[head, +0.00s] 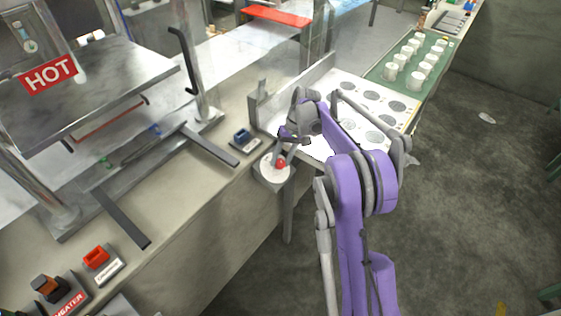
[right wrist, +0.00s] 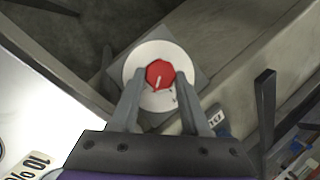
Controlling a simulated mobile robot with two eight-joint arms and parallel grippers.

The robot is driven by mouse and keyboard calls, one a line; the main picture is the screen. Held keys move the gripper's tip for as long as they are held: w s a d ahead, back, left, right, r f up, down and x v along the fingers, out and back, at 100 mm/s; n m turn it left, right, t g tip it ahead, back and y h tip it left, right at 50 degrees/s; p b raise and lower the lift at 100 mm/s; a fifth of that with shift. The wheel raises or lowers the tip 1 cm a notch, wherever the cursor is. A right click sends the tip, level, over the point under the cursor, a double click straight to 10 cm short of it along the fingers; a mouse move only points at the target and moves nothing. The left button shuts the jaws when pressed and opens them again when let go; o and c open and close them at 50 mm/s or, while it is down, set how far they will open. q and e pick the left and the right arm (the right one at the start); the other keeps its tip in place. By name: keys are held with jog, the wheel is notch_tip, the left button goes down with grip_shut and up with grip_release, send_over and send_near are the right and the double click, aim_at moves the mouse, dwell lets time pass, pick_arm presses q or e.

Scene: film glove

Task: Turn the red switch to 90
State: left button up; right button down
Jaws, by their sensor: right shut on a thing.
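The red switch (head: 281,164) is a small red knob on a round white dial (head: 268,175) at the edge of the counter. In the right wrist view the red knob (right wrist: 160,74) has a pale pointer line, and the white dial (right wrist: 134,66) sits on a grey square plate. My right gripper (head: 284,155) reaches the dial from above. In the right wrist view its two fingers (right wrist: 157,92) are on either side of the knob, shut on it. The dial's markings are too small to read. My left gripper is not in view.
A blue switch (head: 242,137) sits on the counter just left of the dial. A press with a HOT sign (head: 48,74) stands at the left. A white board with grey circles (head: 372,95) and a green tray of white cups (head: 437,45) lie beyond my right arm.

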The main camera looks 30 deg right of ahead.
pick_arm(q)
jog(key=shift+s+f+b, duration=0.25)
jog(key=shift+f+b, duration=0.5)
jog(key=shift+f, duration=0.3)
pick_arm(e)
jog(key=m, duration=0.1)
jog(key=m+y, duration=0.1)
jog(key=m, duration=0.1)
jog(key=shift+s+d+f+t+y, duration=0.1)
jog(key=shift+d+f+t+y, duration=0.1)
jog(key=shift+t+y, duration=0.15)
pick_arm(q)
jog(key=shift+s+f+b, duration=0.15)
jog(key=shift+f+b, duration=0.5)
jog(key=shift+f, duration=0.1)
pick_arm(e)
jog(key=shift+m+t+y, duration=0.45)
jog(key=shift+m+t, duration=0.1)
jog(key=shift+m, duration=0.95)
jog(key=shift+s+r, duration=0.1)
jog(key=shift+c, duration=1.9)
grip_release()
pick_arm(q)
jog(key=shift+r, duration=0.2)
pick_arm(e)
jog(key=v, duration=1)
jog(key=shift+d+r, duration=0.3)
jog(key=shift+s, duration=0.1)
